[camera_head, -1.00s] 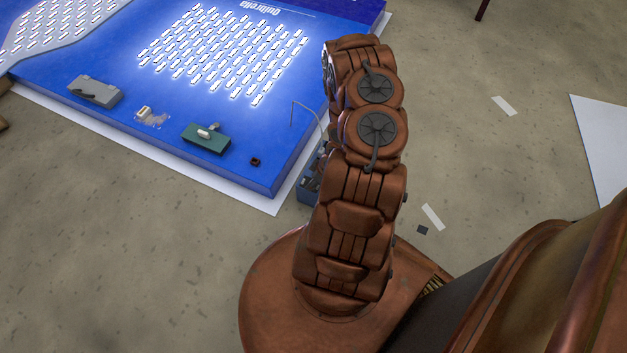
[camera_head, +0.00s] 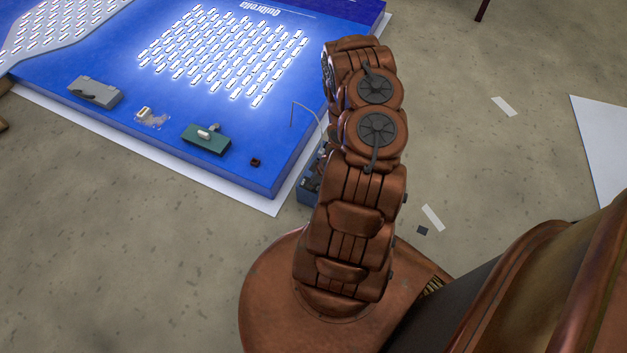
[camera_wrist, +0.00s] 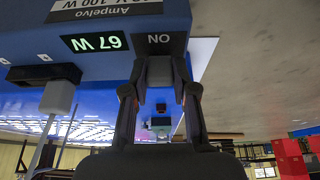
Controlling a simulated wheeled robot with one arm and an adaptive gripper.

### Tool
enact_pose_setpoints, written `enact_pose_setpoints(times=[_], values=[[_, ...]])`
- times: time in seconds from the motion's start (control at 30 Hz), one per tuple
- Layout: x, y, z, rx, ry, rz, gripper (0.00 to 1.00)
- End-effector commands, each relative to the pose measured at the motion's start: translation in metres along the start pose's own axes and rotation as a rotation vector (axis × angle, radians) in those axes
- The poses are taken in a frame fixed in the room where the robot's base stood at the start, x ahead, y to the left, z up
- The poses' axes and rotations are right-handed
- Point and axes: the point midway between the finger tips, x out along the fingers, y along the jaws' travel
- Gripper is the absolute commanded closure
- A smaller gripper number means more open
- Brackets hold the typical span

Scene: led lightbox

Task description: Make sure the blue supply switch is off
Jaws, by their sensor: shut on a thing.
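The blue supply (camera_head: 308,192) stands beside the lit blue panel, mostly hidden behind my arm in the head view. The lever's exact tilt is hard to tell. My gripper is hidden in the head view.
The blue panel (camera_head: 110,60) glows with rows of white LEDs. A grey box (camera_head: 95,90), a small component (camera_head: 150,117), a green block with a lever (camera_head: 206,137) and a small dark red block (camera_head: 255,162) sit along its near edge. A thin wire arcs near my arm. Floor at right is mostly clear.

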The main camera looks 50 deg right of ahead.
Motion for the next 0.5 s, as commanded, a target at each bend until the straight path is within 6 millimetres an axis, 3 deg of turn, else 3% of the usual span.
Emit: enact_pose_setpoints(times=[0.5], values=[[0.0,0.001,-0.012,-0.005,-0.194,0.002,1.0]])
